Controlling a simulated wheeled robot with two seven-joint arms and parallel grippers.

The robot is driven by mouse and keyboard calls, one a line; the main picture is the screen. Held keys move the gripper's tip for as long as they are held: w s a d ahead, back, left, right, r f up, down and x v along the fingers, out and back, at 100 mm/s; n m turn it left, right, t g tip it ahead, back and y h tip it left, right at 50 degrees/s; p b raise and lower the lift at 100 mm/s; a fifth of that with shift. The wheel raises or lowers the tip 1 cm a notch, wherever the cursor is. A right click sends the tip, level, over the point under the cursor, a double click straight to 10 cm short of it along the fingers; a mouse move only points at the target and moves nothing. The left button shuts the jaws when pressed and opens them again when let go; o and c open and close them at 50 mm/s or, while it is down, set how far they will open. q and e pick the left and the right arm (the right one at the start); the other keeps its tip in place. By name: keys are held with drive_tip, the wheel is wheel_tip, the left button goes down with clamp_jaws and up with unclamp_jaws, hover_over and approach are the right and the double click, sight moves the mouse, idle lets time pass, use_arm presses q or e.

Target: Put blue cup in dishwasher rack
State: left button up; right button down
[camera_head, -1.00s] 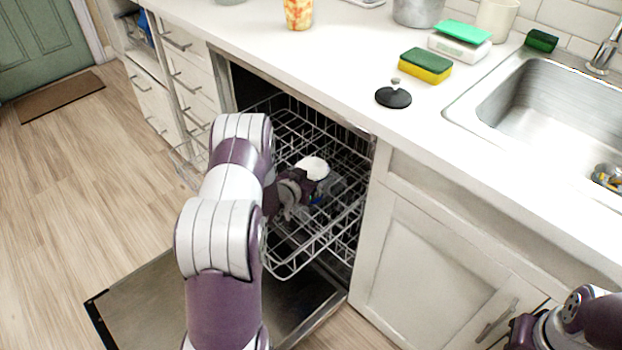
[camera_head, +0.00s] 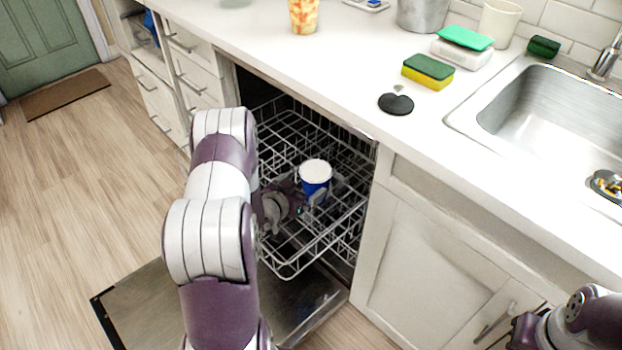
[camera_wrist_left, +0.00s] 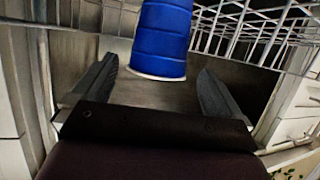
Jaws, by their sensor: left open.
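The blue cup (camera_head: 315,189) stands about upright in the dishwasher rack (camera_head: 300,262), its pale top facing up. My left gripper (camera_head: 302,204) is low at the cup's left side, partly hidden behind my arm and the rack wires. In the left wrist view the gripper (camera_wrist_left: 157,72) is open, with its two fingers wide apart. The cup (camera_wrist_left: 163,38) shows beyond and between the fingertips, with a clear gap on each side. Part of my right arm shows at the lower right, where its jaws cannot be made out.
The dishwasher door (camera_head: 150,305) is folded down below the pulled-out rack. The counter edge overhangs the rack's back. A sponge (camera_head: 428,72), black lid (camera_head: 396,103) and patterned cup (camera_head: 303,16) stand on the counter. Much of the rack is empty.

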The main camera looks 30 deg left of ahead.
use_arm(q)
drive_tip(key=s+d+r+g, duration=0.5)
drive_tip(key=s+d, duration=0.3)
drive_tip(key=s, duration=0.2)
drive_tip(key=s+d+r+g, duration=0.5)
drive_tip(key=s+d+g, duration=0.2)
drive_tip(key=s+d, duration=0.2)
drive_tip(key=shift+s+g, duration=0.3)
drive_tip(key=shift+s, duration=0.45)
drive_tip(key=shift+c, duration=0.3)
